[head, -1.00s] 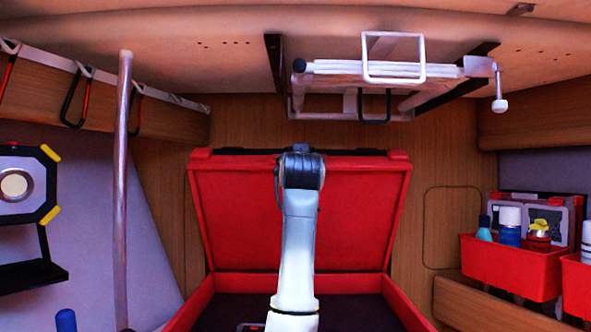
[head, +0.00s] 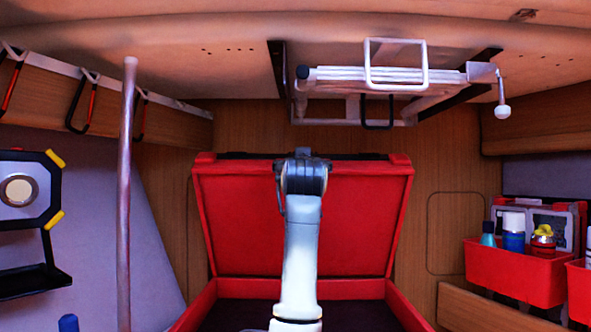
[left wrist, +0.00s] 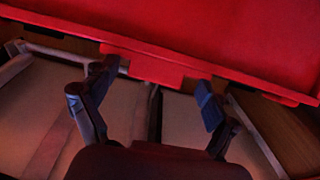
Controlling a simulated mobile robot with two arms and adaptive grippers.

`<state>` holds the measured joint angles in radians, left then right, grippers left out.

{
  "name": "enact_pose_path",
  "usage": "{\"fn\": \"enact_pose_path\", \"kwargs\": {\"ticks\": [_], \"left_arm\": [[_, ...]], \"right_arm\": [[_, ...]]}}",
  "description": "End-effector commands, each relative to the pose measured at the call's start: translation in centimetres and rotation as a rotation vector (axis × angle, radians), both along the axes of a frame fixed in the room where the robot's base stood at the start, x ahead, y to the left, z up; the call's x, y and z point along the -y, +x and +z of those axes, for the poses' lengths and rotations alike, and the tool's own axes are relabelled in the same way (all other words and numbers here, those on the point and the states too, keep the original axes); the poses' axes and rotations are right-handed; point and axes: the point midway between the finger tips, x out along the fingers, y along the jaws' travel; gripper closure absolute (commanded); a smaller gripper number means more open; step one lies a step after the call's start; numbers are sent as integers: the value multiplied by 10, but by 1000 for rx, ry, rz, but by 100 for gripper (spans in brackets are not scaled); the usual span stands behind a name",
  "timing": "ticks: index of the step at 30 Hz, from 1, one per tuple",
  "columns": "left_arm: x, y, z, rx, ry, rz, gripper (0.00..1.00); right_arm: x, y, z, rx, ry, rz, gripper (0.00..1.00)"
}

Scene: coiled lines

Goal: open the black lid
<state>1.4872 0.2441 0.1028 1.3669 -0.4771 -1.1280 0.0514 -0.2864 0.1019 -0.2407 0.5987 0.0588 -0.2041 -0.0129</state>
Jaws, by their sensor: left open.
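A red box (head: 196,312) has its lid (head: 240,225) standing raised at the back. The lid's visible inner face is red, with a dark strip (head: 255,156) along its top edge; no fully black lid shows. An arm of mine reaches up in front of the lid, its end near the lid's top edge, hiding the middle. My left gripper (left wrist: 155,76) is open in the left wrist view, its fingers on either side of a red tab (left wrist: 155,70) on a red edge (left wrist: 240,75). My right gripper is not in view.
A folded rack (head: 390,77) hangs from the ceiling above the lid. A pole (head: 125,200) stands at the left. Red bins (head: 515,275) with bottles sit on the right. The box's interior (head: 245,315) is dark and mostly hidden.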

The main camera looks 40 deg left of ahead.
Motion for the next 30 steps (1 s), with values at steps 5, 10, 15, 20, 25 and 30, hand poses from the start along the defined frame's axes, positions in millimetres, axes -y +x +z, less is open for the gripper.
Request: {"fn": "enact_pose_path", "kwargs": {"ticks": [5,10,15,20,25,30], "left_arm": [[19,-23,-3,4,1,-1,13],[41,-52,-8,7,2,0,13],[60,-75,-12,5,2,0,13],[68,-87,-14,5,1,2,13],[70,-89,-14,4,0,2,13],[70,-89,-14,4,0,2,13]], "right_arm": [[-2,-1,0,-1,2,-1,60],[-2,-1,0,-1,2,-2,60],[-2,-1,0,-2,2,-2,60],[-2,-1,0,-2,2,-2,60],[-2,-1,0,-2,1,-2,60],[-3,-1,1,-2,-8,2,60]]}}
